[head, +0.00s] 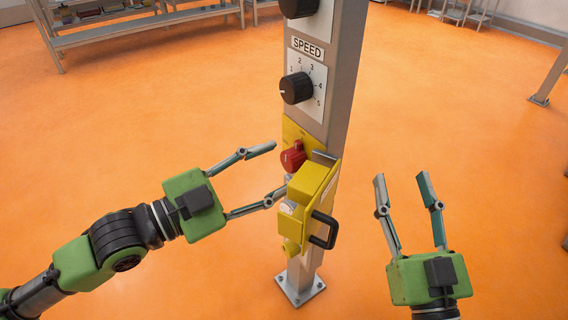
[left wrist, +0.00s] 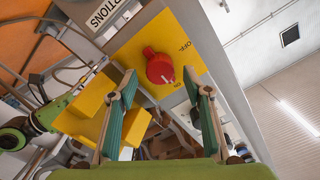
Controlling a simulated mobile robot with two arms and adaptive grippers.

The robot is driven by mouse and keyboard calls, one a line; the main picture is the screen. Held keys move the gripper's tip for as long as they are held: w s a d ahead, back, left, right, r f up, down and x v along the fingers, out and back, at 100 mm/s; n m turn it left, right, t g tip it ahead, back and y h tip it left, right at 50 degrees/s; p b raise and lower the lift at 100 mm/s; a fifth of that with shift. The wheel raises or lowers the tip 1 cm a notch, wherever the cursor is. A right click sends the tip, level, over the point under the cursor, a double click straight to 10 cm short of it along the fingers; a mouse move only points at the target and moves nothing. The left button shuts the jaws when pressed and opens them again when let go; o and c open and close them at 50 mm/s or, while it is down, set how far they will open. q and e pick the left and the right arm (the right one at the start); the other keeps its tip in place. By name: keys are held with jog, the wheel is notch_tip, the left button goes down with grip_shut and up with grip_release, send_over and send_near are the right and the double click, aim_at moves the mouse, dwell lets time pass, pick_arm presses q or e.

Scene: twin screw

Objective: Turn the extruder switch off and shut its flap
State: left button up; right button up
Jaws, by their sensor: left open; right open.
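The red switch knob (head: 292,158) sits on a yellow plate (head: 291,130) on the grey post. In the left wrist view the knob (left wrist: 159,66) has a white mark at its lower edge, towards the ON label; OFF is printed at the upper right. The yellow flap (head: 312,180) stands swung open below the switch, with a black handle (head: 325,231). It partly hides the plate. My right gripper (head: 402,177) is open and empty, right of the flap.
A black SPEED dial (head: 296,88) is on the post (head: 343,75) above the switch, with another dial above it. The post's base plate (head: 300,290) is bolted to the orange floor. Shelving (head: 150,22) stands far behind. The floor around the post is clear.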

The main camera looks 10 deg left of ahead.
aim_at(293, 159)
pick_arm(q)
jog(key=shift+x, duration=1.4)
pick_arm(e)
jog(key=shift+s+r, duration=0.15)
jog(key=shift+r, duration=0.25)
pick_arm(q)
jog(key=c, duration=1.1)
pick_arm(e)
jog(key=shift+f, duration=0.1)
